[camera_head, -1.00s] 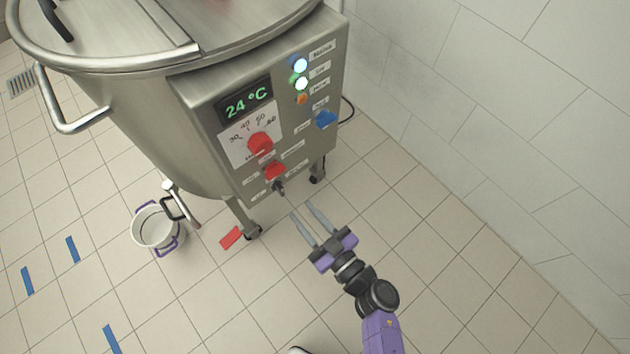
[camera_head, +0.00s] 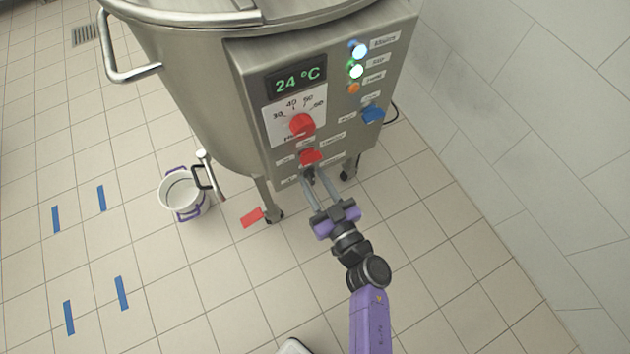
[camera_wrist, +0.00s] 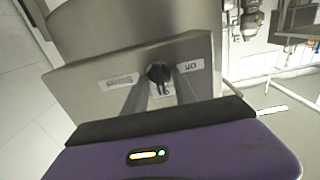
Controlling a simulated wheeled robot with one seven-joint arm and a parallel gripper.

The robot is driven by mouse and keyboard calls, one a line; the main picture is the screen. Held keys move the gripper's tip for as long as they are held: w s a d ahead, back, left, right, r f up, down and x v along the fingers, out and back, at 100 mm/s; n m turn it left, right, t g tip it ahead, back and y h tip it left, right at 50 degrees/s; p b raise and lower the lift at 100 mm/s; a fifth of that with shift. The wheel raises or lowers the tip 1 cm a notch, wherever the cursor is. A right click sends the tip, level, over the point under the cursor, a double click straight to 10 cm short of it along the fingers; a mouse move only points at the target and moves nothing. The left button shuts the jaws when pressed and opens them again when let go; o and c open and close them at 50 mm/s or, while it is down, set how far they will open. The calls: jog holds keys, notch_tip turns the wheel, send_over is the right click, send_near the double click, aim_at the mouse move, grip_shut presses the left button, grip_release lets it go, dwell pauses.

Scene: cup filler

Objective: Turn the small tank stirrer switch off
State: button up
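The small tank (camera_head: 200,110) is a steel vessel with a control panel. A small black switch (camera_head: 310,174) sits at the panel's bottom; its label is too small to read as the stirrer's. In the wrist view the black switch (camera_wrist: 158,74) lies between labels that appear upside down; one looks like ON. My gripper (camera_head: 314,174) is open, its two fingers reaching up to the panel on either side of the black switch. Contact cannot be told. In the wrist view the fingers (camera_wrist: 160,92) flank the switch, partly covering the panel below it.
Just above are a red switch (camera_head: 311,157) and a red temperature dial (camera_head: 302,125). A blue switch (camera_head: 373,114) and several lights (camera_head: 355,70) are at the panel's right. A white bucket (camera_head: 183,191) stands on the floor at left. The floor at right is clear.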

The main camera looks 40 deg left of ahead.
grip_shut()
jog(key=shift+n, duration=0.3)
jog(key=n, duration=0.8)
jog(key=shift+s+f, duration=0.15)
jog(key=n+b, duration=0.1)
jog(key=n, duration=0.3)
jog(key=shift+f+n, duration=0.1)
jog(key=shift+n, duration=0.2)
jog(key=shift+s+f+n+b, duration=0.1)
jog(key=shift+n+b, duration=0.7)
jog(key=shift+n, duration=1.5)
